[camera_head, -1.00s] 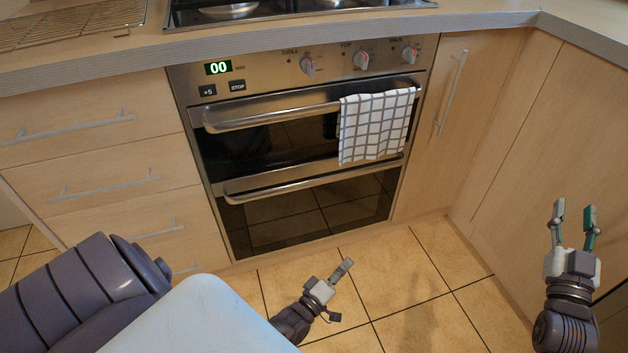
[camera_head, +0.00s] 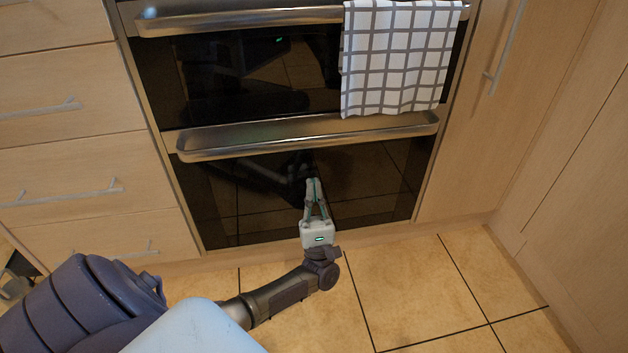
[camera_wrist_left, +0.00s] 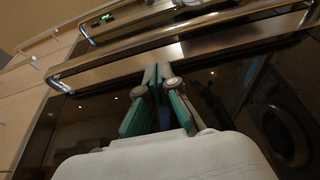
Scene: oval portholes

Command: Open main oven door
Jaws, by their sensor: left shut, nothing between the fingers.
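The main oven door (camera_head: 352,188) is the lower dark glass door, and it looks closed. Its wide metal handle (camera_head: 300,140) runs across the top of the door. My left gripper (camera_head: 313,182) points up in front of the glass, just below the handle, with its fingers together and empty. In the left wrist view the fingertips (camera_wrist_left: 157,72) show close under the lower handle (camera_wrist_left: 105,72); whether they touch it I cannot tell. My right gripper is out of view.
Above is the upper oven door with its own handle (camera_head: 240,20). A checked towel (camera_head: 400,60) hangs from that handle, down to near the lower one. Wooden drawers (camera_head: 70,150) stand on the left and a cupboard (camera_head: 500,120) on the right. The tiled floor (camera_head: 420,285) in front is clear.

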